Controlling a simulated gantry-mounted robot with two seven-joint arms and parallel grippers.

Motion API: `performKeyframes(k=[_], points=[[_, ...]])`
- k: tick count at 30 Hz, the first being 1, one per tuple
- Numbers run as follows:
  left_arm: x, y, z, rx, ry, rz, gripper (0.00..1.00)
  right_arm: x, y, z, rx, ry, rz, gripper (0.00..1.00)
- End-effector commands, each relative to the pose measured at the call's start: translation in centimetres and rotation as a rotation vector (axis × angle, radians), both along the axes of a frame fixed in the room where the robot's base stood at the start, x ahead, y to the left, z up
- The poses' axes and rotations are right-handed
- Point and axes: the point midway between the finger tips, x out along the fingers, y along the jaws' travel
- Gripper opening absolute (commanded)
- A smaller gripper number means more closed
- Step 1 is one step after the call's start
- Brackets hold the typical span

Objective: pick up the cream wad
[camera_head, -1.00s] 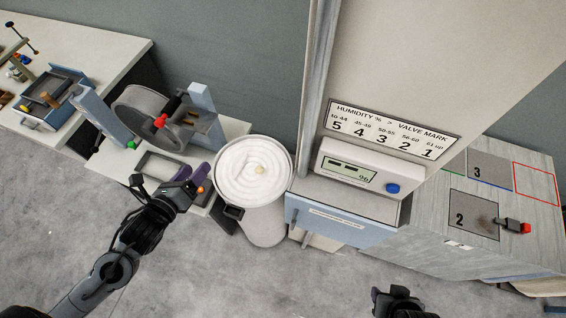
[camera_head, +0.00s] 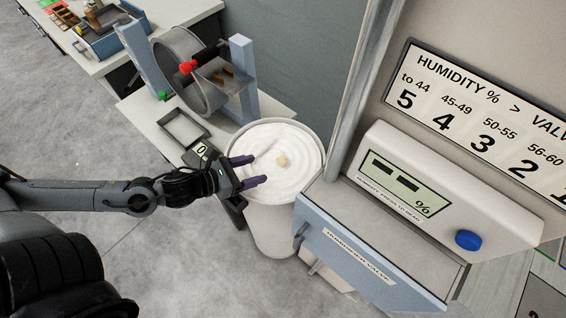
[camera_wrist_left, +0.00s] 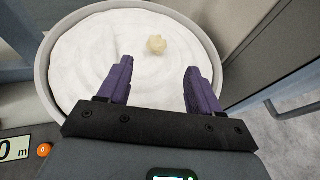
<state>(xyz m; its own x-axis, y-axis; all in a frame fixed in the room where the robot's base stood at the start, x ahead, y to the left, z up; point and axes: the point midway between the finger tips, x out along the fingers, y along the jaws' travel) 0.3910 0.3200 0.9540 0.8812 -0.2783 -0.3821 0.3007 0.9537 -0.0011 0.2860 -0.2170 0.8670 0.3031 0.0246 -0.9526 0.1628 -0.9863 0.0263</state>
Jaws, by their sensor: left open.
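The cream wad (camera_head: 282,160) is a small pale yellowish lump on the white coiled fibre that fills a tall round can (camera_head: 273,230). In the left wrist view the wad (camera_wrist_left: 156,44) lies beyond my fingertips, roughly between their lines. My left gripper (camera_head: 248,171) is open over the left part of the can, its two purple fingers pointing right toward the wad. It is empty and apart from the wad. In the left wrist view the left gripper (camera_wrist_left: 160,75) has its fingers spread wide. My right gripper does not show clearly.
A blue-grey cabinet (camera_head: 355,262) with a humidity meter (camera_head: 410,185) stands right of the can. Behind left is a bench (camera_head: 150,115) with a drum machine (camera_head: 185,70) and an empty frame tray (camera_head: 183,130). Floor at left is clear.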

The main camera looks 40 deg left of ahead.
Motion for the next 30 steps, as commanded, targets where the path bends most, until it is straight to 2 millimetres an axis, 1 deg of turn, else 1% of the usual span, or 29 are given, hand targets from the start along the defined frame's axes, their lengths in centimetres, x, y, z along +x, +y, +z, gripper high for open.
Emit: performKeyframes(k=[1,9,19,22,30], points=[[0.7,-0.2,-0.5,0.003,-0.004,-0.002,0.64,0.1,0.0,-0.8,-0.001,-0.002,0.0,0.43],[2.7,-0.8,-1.3,0.002,-0.003,0.0,0.64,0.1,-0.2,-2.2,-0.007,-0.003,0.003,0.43],[3.4,-0.9,-1.5,0.001,-0.001,0.001,0.64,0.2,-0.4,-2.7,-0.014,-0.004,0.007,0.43],[3.8,-1.0,-1.7,0.001,-0.001,0.001,0.64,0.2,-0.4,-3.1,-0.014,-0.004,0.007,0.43],[6.0,-1.3,-2.5,0.001,-0.006,0.003,0.64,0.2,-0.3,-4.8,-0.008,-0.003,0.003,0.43]])
